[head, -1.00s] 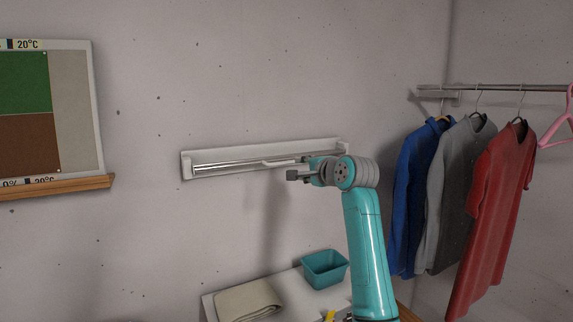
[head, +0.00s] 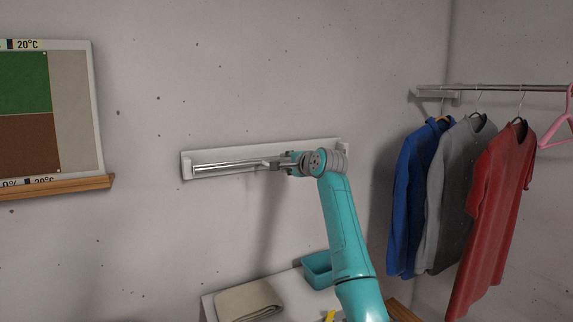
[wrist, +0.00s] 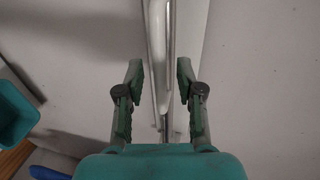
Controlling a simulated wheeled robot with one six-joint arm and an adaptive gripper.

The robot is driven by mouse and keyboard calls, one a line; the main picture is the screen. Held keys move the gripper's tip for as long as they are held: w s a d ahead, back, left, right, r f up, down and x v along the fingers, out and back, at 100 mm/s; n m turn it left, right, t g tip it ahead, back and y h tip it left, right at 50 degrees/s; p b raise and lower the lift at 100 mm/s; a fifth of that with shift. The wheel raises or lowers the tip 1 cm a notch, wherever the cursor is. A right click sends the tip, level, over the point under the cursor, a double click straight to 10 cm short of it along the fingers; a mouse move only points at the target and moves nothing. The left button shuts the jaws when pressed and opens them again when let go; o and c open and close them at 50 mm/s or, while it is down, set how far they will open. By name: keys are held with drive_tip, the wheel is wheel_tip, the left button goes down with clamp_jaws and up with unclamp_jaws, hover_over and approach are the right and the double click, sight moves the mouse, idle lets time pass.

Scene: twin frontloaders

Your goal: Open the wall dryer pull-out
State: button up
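The wall dryer pull-out (head: 225,167) is a long white housing with shiny metal rods along its front, flat against the wall. A pale handle bar (wrist: 157,55) runs along its front in the wrist view. My gripper (head: 272,164) is at the front of the dryer, right of its middle. In the wrist view my gripper (wrist: 160,72) is open, with one finger on each side of the handle and rods. Gaps show between the fingers and the bar. My gripper and arm hide the right part of the dryer in the head view.
A teal bin (head: 318,270) and a folded beige towel (head: 248,300) rest on a white surface (head: 208,305) below. Shirts (head: 495,175) hang from a rail (head: 500,87) at right. A framed board (head: 75,110) hangs at left. The wall between board and dryer is clear.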

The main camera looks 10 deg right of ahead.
drive_tip(key=shift+w+a, duration=0.1)
drive_tip(key=shift+w, duration=0.2)
clamp_jaws()
drive_tip(key=shift+f, duration=0.1)
